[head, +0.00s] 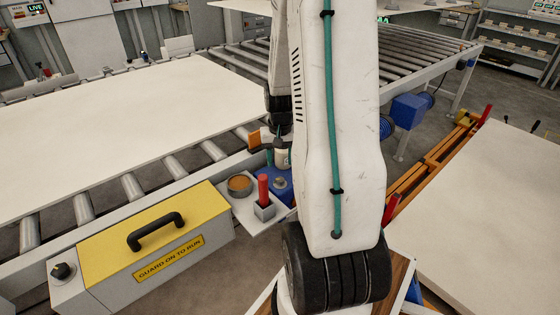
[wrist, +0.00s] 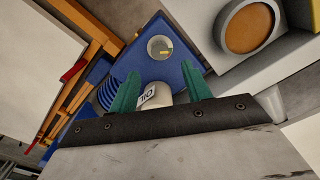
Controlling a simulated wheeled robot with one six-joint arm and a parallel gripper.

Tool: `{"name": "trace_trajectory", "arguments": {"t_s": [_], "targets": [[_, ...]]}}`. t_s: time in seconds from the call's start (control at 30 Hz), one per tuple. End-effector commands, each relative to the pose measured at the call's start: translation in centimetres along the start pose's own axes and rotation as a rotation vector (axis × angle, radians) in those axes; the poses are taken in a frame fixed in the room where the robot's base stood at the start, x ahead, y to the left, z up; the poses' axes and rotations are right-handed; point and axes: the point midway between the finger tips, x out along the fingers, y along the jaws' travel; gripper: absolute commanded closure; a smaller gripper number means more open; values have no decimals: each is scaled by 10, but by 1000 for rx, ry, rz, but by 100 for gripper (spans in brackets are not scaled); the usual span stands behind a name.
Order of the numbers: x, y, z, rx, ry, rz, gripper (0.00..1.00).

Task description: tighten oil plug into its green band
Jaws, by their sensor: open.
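A white round piece marked OIL, seemingly the oil plug (wrist: 154,97), lies between the green fingers of my gripper (wrist: 159,69) in the wrist view. The fingers stand apart on either side of it; contact is not clear. In the head view my gripper (head: 279,158) points down at the blue housing (head: 281,197), with the white piece (head: 283,157) between its fingers. A round dial (wrist: 160,47) with a pale face and a small yellow mark sits on the blue housing just beyond the fingertips. I cannot make out a green band.
A yellow guard box (head: 150,240) is further left. A roller conveyor (head: 133,190) carrying a white sheet (head: 120,130) runs behind.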

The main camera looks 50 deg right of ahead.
Motion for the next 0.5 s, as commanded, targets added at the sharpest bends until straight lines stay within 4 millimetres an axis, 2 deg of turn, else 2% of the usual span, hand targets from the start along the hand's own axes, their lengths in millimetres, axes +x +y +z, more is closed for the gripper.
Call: {"name": "trace_trajectory", "arguments": {"t_s": [0.17,0.5], "targets": [[16,0,0,0,-3,0,51],[67,0,0,0,-3,0,51]]}}
